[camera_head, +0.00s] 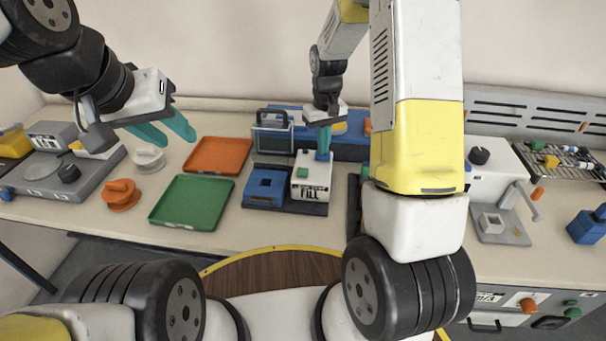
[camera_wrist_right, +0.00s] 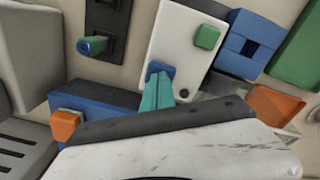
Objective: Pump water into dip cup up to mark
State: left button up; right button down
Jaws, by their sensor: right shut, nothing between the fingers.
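A white box marked FILL (camera_head: 312,189) stands on a dark base with a green button on top; the wrist view shows its white top (camera_wrist_right: 185,45) and the green button (camera_wrist_right: 207,37). A blue square container (camera_head: 265,187), possibly the dip cup, is beside it on the left; it also shows in the wrist view (camera_wrist_right: 248,42). Its water level and mark cannot be made out. My right gripper (camera_head: 323,152) is shut and empty, pointing down at the box's rear edge, fingertips by a small blue part (camera_wrist_right: 158,68). Contact is unclear. My left gripper (camera_head: 170,132) is open and empty above the table's left side.
A blue case (camera_head: 345,146) stands behind the white box. My right arm hides part of the table on the right.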

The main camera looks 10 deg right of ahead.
jog(key=shift+f, duration=0.35)
jog(key=shift+r, duration=4.1)
jog(key=s+r+m+t+y, duration=0.1)
jog(key=s+r+t, duration=0.2)
jog(key=s+r, duration=0.8)
jog(key=s+a+r+t, duration=0.1)
jog(key=s+r, duration=0.1)
jog(key=s, duration=0.4)
jog(key=s+a+r+m+t+y, duration=0.1)
jog(key=s+r+t, duration=0.1)
jog(key=s, duration=0.5)
jog(key=shift+s+r, duration=0.15)
jog(key=shift+r, duration=0.1)
